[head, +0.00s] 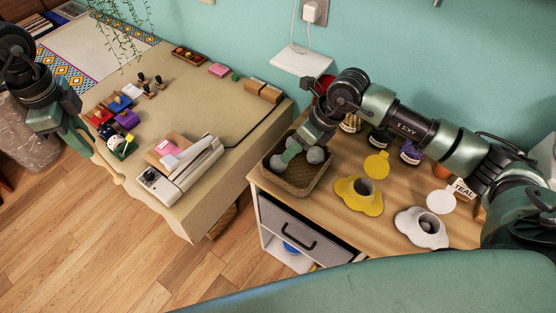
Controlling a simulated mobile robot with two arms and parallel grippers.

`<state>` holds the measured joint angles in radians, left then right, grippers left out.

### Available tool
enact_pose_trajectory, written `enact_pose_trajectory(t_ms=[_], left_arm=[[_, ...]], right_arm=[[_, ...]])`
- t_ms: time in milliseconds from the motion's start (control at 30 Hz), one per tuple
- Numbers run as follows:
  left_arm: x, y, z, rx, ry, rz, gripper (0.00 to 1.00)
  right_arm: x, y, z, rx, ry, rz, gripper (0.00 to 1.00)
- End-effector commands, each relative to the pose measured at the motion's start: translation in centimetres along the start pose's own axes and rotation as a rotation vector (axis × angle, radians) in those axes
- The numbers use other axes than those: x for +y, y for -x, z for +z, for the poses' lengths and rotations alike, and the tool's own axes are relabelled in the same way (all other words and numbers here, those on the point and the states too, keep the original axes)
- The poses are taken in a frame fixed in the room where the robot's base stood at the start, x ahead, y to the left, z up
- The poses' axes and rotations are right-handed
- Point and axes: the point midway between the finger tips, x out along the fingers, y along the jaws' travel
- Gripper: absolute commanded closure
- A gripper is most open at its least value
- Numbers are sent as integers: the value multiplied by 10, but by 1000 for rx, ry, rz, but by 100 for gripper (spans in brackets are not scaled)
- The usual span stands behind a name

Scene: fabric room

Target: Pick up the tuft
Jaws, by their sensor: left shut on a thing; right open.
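A woven tray (297,188) on the wooden cabinet top holds grey round tufts; one tuft (316,155) lies on the right and another (279,167) on the left. My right gripper (290,155) points down into the tray, its green finger between the tufts. It is open, and I cannot tell whether it touches one. My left gripper (82,146) is at the left, by the beige table's front edge. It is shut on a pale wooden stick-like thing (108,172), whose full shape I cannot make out.
A yellow flower-shaped dish (358,196) and a white one (421,228) stand right of the tray. Several jars (411,152) stand behind. The beige table (205,90) holds stamps, a white device (181,172) and small blocks.

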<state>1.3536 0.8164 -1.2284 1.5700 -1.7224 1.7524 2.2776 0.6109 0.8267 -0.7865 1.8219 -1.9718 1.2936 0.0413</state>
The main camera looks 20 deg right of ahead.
Motion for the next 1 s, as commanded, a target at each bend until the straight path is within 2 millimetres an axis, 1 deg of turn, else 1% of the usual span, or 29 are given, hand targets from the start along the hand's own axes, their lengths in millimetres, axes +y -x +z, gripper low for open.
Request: enact_pose_trajectory(t_ms=[33,100,267,367,467,600,700,900,933,967,1000], left_arm=[[0,5,0,0,0,0,100],[0,7,0,0,0,0,100],[0,10,0,0,0,0,100],[0,18,0,0,0,0,100],[0,27,0,0,0,0,100],[0,29,0,0,0,0,100],[0,30,0,0,0,0,100],[0,29,0,0,-1,0,100],[0,29,0,0,-1,0,100],[0,29,0,0,-1,0,100],[0,29,0,0,-1,0,100]], right_arm=[[1,-6,1,0,-1,2,53],[1,-16,1,0,-1,3,53],[1,-27,1,-1,0,3,53],[1,-36,2,-1,-2,3,53],[1,-52,1,0,-3,5,53],[0,-71,1,-2,-1,4,53],[-1,-77,0,-3,0,1,53],[-1,-78,0,-3,1,1,53],[-1,-78,0,-3,1,1,58],[-1,-78,0,-3,1,1,66],[-1,-78,0,-3,1,1,68]])
